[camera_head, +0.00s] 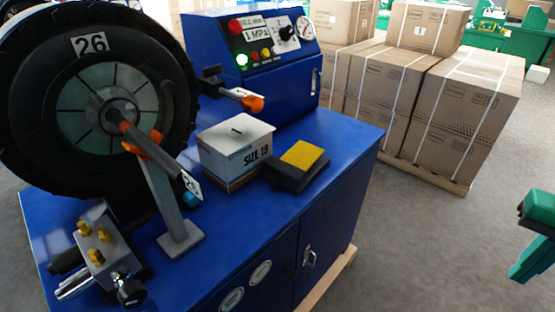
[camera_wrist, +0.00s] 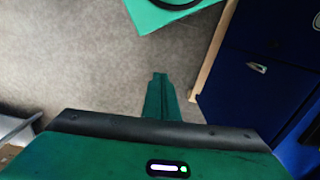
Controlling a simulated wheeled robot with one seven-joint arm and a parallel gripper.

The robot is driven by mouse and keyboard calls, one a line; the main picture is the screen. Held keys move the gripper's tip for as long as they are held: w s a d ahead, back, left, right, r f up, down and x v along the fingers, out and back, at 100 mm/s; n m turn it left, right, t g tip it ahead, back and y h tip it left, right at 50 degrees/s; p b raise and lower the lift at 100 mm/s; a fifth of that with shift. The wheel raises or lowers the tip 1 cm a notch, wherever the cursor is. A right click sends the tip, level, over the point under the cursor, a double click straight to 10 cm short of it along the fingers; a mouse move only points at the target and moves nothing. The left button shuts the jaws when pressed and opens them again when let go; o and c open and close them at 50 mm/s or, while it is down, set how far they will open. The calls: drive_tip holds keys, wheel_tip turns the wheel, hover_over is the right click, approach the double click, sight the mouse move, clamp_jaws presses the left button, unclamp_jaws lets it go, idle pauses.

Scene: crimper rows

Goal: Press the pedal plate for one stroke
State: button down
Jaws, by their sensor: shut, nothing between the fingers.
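The pedal (camera_head: 288,172) is a low black block with a yellow pedal plate (camera_head: 303,154) on top. It sits on the blue bench top (camera_head: 240,215) in the head view, just right of a white box marked SIZE 19. The plate looks slightly tilted. My green gripper (camera_wrist: 159,76) is shut and empty in the wrist view, over grey floor. In the head view it shows at the right edge (camera_head: 517,274), partly cut off, well to the right of the bench and apart from the pedal. The pedal is not in the wrist view.
The SIZE 19 box (camera_head: 235,150) stands left of the pedal. A large black wheel (camera_head: 25,95) and a blue control box (camera_head: 270,85) with a lit green lamp are on the bench. Strapped cartons (camera_head: 465,110) stand behind. The floor between bench and gripper is clear.

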drive_tip(key=shift+w+a, duration=0.1)
drive_tip(key=shift+a, duration=0.05)
drive_tip(key=w+a+r+n+t+h, duration=0.1)
drive_tip(key=w+a+r+t, duration=0.15)
drive_tip(key=w, duration=1.05)
wheel_tip(320, 180, up, 6)
drive_tip(key=r+n+t+y, duration=0.1)
drive_tip(key=n+t+y, duration=0.1)
drive_tip(key=t+y, duration=0.4)
hover_over(302, 159)
drive_tip(key=h, duration=0.1)
drive_tip(key=shift+s+a+f+t, duration=0.25)
drive_tip(key=shift+s+t, duration=0.05)
drive_tip(key=shift+t, duration=0.05)
drive_tip(key=shift+w+d+f, duration=0.1)
drive_tip(key=shift+w+f, duration=0.05)
drive_tip(key=shift+f, duration=1.3)
drive_tip(key=shift+w+d+f, duration=0.1)
drive_tip(key=shift+f, duration=1.4)
drive_tip(key=shift+w+d+f, duration=0.1)
drive_tip(key=shift+w+f, duration=0.05)
drive_tip(key=shift+f, duration=1.3)
